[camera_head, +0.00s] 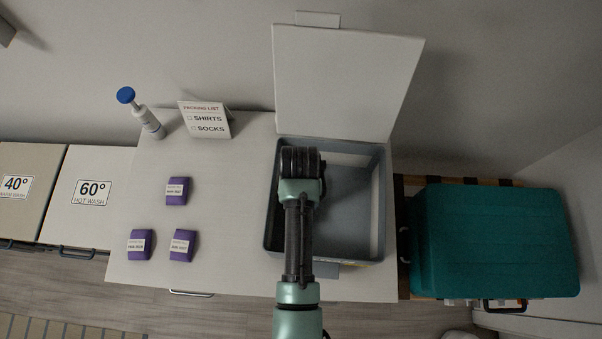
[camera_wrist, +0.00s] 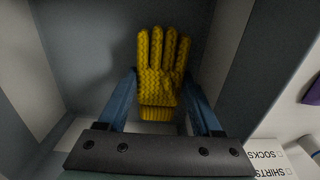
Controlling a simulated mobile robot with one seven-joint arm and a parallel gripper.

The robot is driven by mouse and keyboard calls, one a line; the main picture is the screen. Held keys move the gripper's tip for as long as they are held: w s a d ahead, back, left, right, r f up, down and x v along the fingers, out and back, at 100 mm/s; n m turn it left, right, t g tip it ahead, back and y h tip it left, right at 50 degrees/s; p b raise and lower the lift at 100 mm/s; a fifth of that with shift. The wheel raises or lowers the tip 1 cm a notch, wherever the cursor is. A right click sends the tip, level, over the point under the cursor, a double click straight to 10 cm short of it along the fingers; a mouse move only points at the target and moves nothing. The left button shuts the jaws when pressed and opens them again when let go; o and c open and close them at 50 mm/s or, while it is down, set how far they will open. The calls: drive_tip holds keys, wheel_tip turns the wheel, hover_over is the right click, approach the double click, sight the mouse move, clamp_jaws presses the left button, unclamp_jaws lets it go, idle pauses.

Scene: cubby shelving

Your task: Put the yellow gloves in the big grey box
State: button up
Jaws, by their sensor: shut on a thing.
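The yellow gloves (camera_wrist: 158,80) show in the wrist view as a knitted yellow glove shape, fingers pointing up in the picture. My gripper (camera_wrist: 160,98) is shut on them, with a blue finger on each side of the cuff end. The big grey box (camera_head: 373,250) stands open on the white counter in the head view, its lid raised at the back. My arm reaches over the left part of the box and hides the gripper and gloves there. In the wrist view the box's grey walls surround the gloves. I cannot tell whether the gloves touch the box floor.
Several purple packets (camera_head: 177,191) lie on the counter (camera_head: 225,270) left of the box. A packing list card (camera_head: 206,119) and a white bottle with a blue top (camera_head: 142,113) stand at the back left. A teal suitcase (camera_head: 490,240) is to the right.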

drive_tip(key=shift+w+d+f, duration=0.1)
drive_tip(key=shift+f, duration=0.75)
drive_tip(key=shift+f, duration=0.15)
drive_tip(key=o, duration=1.4)
wheel_tip(320, 180, up, 12)
drive_tip(key=shift+r, duration=0.2)
